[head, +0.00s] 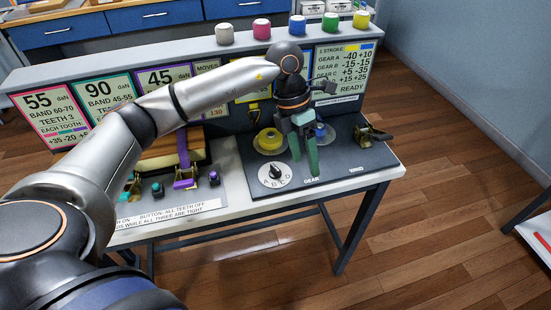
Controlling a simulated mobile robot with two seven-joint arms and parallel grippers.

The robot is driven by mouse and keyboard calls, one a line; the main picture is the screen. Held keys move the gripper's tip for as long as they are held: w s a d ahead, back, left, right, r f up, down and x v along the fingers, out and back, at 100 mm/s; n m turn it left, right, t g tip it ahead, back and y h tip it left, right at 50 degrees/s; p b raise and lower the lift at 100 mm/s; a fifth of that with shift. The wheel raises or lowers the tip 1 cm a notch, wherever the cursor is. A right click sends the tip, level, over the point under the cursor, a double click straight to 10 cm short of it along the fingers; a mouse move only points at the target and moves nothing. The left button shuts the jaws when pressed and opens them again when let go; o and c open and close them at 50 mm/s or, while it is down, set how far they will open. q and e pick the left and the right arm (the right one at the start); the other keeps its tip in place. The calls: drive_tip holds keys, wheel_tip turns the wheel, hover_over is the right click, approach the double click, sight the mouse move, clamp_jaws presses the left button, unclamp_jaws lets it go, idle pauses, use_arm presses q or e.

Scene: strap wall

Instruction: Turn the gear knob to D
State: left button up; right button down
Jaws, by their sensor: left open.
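The gear knob (275,172) is a black pointer on a round white dial marked with letters including A, B, C and D. It sits on the dark panel of the bench, beside the label "GEAR". Which letter the pointer marks is too small to tell. My left gripper (304,165) points down just to the right of the dial, with green fingers. It is open, with nothing visible between the fingers. It appears apart from the knob. My right gripper is out of view.
A yellow round part (269,139) stands behind the dial, and a blue knob (320,131) is behind my gripper. A dark metal lever (372,134) is at the panel's right. Ratchets and a purple strap (183,148) are at the left. Sign boards back the bench.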

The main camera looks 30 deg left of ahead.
sight(276, 167)
use_arm(q)
drive_tip(key=w+a+r+n+y, duration=0.1)
drive_tip(key=a+r+y, duration=0.25)
drive_tip(key=a, duration=0.55)
drive_tip(key=shift+t, duration=0.3)
drive_tip(key=f, duration=0.4)
drive_tip(key=f+p, duration=0.1)
drive_tip(key=f, duration=0.6)
drive_tip(key=shift+w+d+f, duration=0.2)
drive_tip(key=shift+d+f, duration=0.15)
drive_tip(key=shift+f, duration=0.05)
clamp_jaws()
